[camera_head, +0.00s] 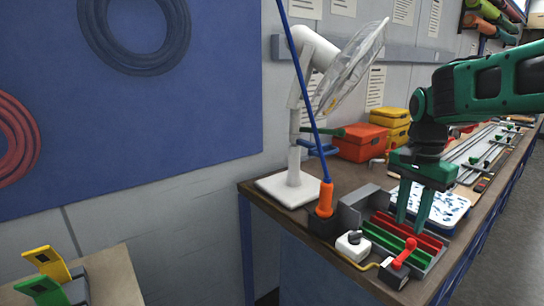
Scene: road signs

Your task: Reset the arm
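My gripper (411,222) hangs from my green and black arm, which reaches in from the right edge of the head view. Its two green fingers point down with a gap between them, and I see nothing held there. The fingers are in front of or just above a grey block (437,262) with red and green slots on the workbench (344,257). I cannot tell whether the fingertips touch it.
A white lamp-like stand (292,185), an orange-handled tool (325,200) with a long blue shaft, and a white socket box (353,246) stand left of my gripper. A speckled tray (451,211), red box (360,143) and yellow boxes (390,117) lie behind. A small table (112,275) is at lower left.

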